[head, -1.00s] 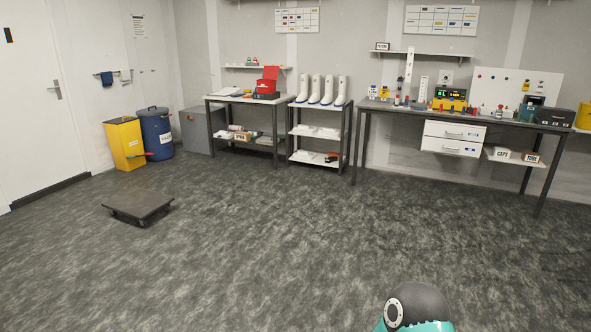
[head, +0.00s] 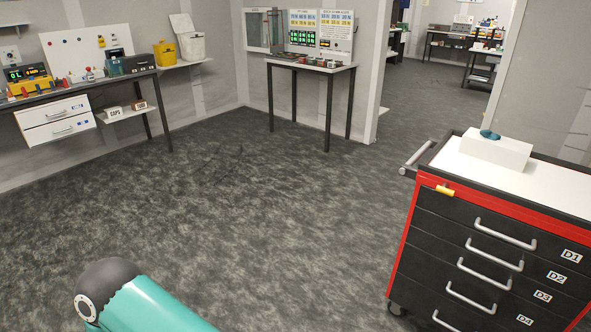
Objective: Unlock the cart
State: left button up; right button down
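The cart (head: 415,222) stands at the right of the head view, red and black with a white top. Its front has several black drawers with silver handles, labelled D1 (head: 571,256), D2, D3 and D4. A small yellow piece (head: 445,190) sits at the upper left of the front, on the red frame. A side push handle (head: 416,157) sticks out at its left. A white box (head: 496,151) with a teal item (head: 489,134) on it rests on the cart top. Neither of my grippers shows; only a teal arm link is at the bottom left.
A bench (head: 82,91) with drawers and instruments is along the left wall. A small table (head: 311,64) stands below wall displays at the back. A doorway right of it opens to another room with benches. The floor between bench and cart is clear.

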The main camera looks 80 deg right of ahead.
aim_at(443, 190)
jog(key=i, duration=0.25)
jog(key=z, duration=2.8)
jog(key=i, duration=0.2)
jog(key=z, duration=1.2)
jog(key=k, duration=0.45)
jog(key=z, duration=0.55)
jog(key=i, duration=1.5)
jog(key=u, duration=0.45)
